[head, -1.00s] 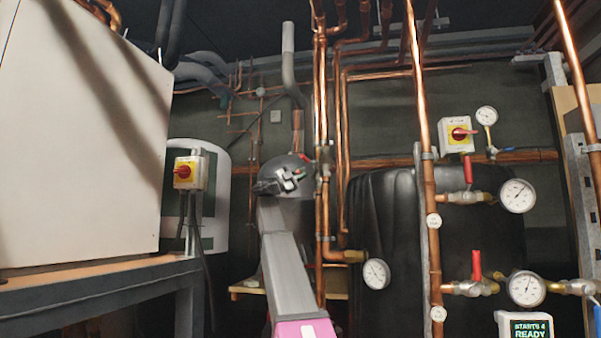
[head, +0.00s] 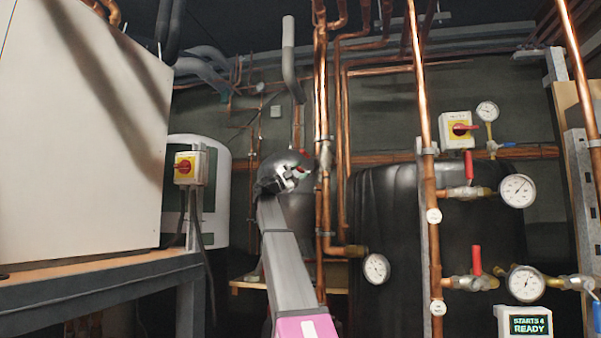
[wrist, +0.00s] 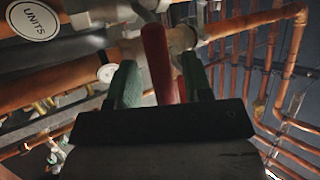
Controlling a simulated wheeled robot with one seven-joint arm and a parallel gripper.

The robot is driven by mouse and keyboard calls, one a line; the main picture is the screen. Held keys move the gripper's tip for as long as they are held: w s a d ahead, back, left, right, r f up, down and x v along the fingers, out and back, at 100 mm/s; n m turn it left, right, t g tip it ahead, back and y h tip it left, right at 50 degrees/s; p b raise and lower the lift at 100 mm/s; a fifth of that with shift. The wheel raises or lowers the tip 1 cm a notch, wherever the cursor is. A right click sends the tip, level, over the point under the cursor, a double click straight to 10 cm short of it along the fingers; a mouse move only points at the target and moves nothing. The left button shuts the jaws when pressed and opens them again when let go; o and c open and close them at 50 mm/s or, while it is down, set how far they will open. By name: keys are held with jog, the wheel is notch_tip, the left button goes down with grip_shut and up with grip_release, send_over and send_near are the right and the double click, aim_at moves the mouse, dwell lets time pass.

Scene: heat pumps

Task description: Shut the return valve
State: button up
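In the wrist view a red lever handle (wrist: 158,62) on a metal valve body (wrist: 180,38) stands between the two green fingers of my gripper (wrist: 162,85). The fingers are apart, one on each side of the lever; I see no clear grip on it. The valve sits on a copper pipe. In the head view my gripper (head: 298,172) is at the upright copper pipes left of centre, beside a valve body (head: 325,156). My own wrist hides most of the fingers and lever there. No label naming the return valve is legible.
Two other red-lever valves (head: 468,168) (head: 476,262) with dials are on pipework at right. A pressure gauge (head: 376,268) is low, right of my arm. A white cabinet (head: 80,140) on a bench fills the left. A round "UNITS" label (wrist: 33,20) is on a nearby pipe.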

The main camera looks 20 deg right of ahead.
jog(key=v, duration=1)
jog(key=shift+a+f, duration=0.25)
jog(key=shift+a, duration=0.1)
jog(key=shift+w, duration=0.1)
jog(key=s+d+f+n+t+y, duration=0.2)
jog(key=f+n+y, duration=0.6)
jog(key=f, duration=1.9)
jog(key=s+f+n+t+y, duration=0.4)
jog(key=f+n, duration=0.8)
jog(key=f, duration=1.4)
jog(key=s+a+f+n+y, duration=0.2)
jog(key=s+f+n, duration=0.1)
jog(key=f, duration=0.5)
jog(key=s+a+f+n+g+y, duration=0.1)
jog(key=s+a+f+n+y, duration=0.1)
jog(key=s+f, duration=0.35)
jog(key=s+a+f+n+y, duration=0.2)
jog(key=f+n, duration=0.1)
jog(key=f, duration=0.7)
jog(key=s+a+f+n+g+y, duration=0.1)
jog(key=s+a+f+n+y, duration=0.2)
jog(key=s+f, duration=0.3)
jog(key=s+a+f+n+g+y, duration=0.1)
jog(key=s+a+f+n+y, duration=0.2)
jog(key=s, duration=0.7)
notch_tip(320, 180, down, 4)
jog(key=shift+s+a+f, duration=0.2)
jog(key=shift+s+a, duration=0.1)
jog(key=shift+a, duration=0.95)
